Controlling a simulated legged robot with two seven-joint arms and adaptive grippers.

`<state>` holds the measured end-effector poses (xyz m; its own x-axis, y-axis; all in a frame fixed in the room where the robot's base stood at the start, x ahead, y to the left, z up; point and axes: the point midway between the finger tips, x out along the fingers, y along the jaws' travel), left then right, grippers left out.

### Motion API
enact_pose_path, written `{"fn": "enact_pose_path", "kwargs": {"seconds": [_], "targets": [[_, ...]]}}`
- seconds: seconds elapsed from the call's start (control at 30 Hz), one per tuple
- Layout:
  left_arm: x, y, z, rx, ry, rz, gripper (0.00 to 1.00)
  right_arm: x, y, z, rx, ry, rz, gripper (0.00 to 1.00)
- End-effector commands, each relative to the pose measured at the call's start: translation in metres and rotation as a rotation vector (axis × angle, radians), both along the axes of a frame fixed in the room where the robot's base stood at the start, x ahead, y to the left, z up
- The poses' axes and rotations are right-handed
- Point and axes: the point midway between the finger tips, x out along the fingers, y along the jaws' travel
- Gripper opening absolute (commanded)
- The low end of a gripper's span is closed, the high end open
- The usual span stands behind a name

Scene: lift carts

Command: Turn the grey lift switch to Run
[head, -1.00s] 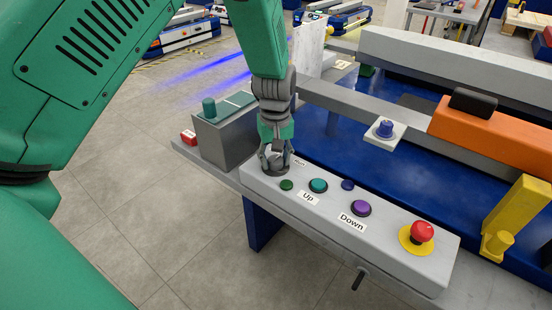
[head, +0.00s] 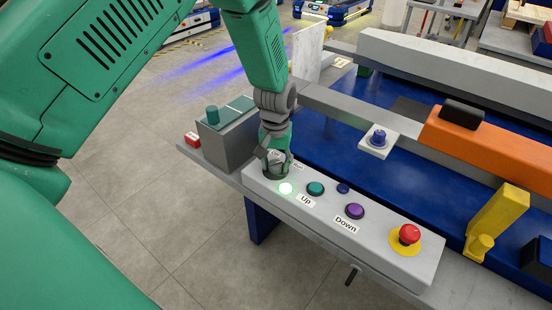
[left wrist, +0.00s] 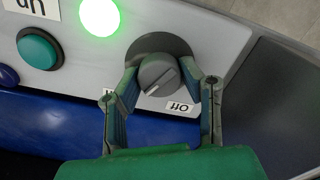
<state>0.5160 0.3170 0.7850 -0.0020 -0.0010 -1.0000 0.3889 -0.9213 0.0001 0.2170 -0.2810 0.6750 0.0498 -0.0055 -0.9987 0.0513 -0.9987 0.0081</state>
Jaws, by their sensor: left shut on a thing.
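The grey lift switch (left wrist: 158,74) is a round knob on a dark round base on the control panel (head: 380,249). My left gripper (head: 275,165) is shut on it from above, with one finger on each side of the knob in the left wrist view. The knob's white mark points down-left there, away from the "Off" label (left wrist: 180,107) and toward another label (left wrist: 108,95), mostly hidden by a finger. A green lamp (head: 286,189) beside the switch is lit, and it glows in the left wrist view too. My right gripper is out of view.
The panel also holds a teal Up button (head: 315,188), a small blue button (head: 343,188), a purple Down button (head: 355,211) and a red emergency stop (head: 409,233). A grey box (head: 228,140) stands left of the gripper. An orange bar (head: 480,140) lies at right.

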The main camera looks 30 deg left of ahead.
Motion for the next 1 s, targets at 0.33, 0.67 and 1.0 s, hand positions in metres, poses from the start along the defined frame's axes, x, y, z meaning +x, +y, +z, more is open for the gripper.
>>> {"fn": "enact_pose_path", "kwargs": {"seconds": [0.33,0.67,1.0], "targets": [[0.0015,0.0002,0.0005,0.001,-0.004,-0.040,0.06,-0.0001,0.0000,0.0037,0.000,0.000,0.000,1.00],[0.0013,0.0002,0.0004,0.001,-0.004,-0.039,0.55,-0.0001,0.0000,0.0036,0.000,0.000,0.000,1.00],[0.0011,0.0002,0.0048,0.000,-0.003,-0.038,0.55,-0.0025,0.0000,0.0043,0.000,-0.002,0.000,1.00]]}}
